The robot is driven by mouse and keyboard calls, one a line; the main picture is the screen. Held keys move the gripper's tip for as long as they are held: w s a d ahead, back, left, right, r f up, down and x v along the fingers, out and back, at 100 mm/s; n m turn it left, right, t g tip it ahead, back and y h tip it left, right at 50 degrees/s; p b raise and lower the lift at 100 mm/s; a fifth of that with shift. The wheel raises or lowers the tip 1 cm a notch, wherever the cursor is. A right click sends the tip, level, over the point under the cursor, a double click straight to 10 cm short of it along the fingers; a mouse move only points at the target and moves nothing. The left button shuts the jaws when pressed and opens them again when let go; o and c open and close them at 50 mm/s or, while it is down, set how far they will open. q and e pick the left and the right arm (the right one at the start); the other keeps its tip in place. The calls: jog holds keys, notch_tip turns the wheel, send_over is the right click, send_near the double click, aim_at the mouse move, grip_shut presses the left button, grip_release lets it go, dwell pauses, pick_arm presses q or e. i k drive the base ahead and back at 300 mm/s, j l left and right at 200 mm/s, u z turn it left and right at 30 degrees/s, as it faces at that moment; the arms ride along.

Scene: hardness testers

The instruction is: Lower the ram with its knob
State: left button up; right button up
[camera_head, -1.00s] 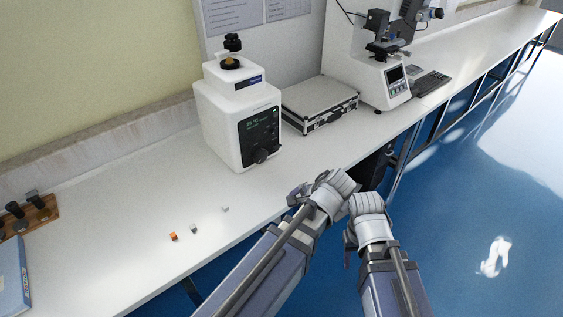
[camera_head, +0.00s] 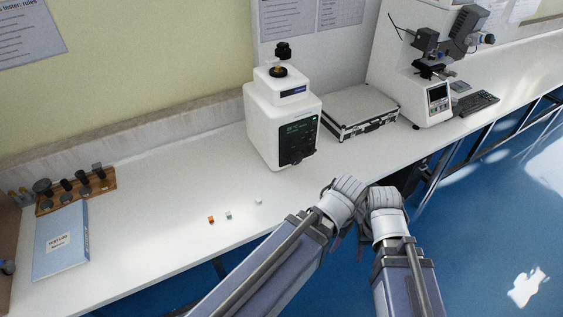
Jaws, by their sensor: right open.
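A white press-like machine (camera_head: 282,125) stands upright on the bench at centre. A black knob (camera_head: 283,51) sits on a brass-coloured piece at its top, and a dark control panel with a dial is on its front. My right gripper (camera_head: 364,230) is open near the bench's front edge, to the right of and nearer than the machine, touching nothing that I can see. My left gripper (camera_head: 345,212) is close beside it. Its fingers are mostly hidden by its own wrist, so its opening does not show. Both are well apart from the knob.
A silver case (camera_head: 360,109) lies right of the machine. A hardness tester with a small screen (camera_head: 437,98) and a keyboard (camera_head: 475,104) stand beyond it. Small cubes, one orange (camera_head: 211,220), lie at the front. A blue binder (camera_head: 62,243) and wooden rack (camera_head: 108,184) are left.

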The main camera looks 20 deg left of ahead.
aim_at(294, 160)
jog(key=i+l+u, duration=0.1)
jog(key=u, duration=0.3)
jog(key=l+u, duration=0.1)
jog(key=u, duration=0.35)
jog(key=i+l+u, duration=0.1)
jog(key=u, duration=0.3)
jog(key=l+u, duration=0.25)
jog(key=u, duration=0.2)
jog(key=l+u, duration=0.25)
jog(key=l, duration=0.25)
jog(key=l+u, duration=0.2)
jog(key=l, duration=0.3)
jog(key=k+l+u, duration=0.25)
jog(key=l, duration=0.2)
jog(key=l+u, duration=0.2)
jog(key=l, duration=0.3)
jog(key=k+l+u, duration=0.25)
jog(key=l, duration=0.2)
jog(key=k+l, duration=0.1)
jog(key=l, duration=0.25)
jog(key=k+l, duration=0.15)
jog(key=l, duration=0.25)
jog(key=k+l, duration=0.1)
jog(key=l, duration=0.25)
jog(key=k+l, duration=0.15)
jog(key=l, duration=0.2)
jog(key=k+l, duration=0.1)
jog(key=l, duration=0.3)
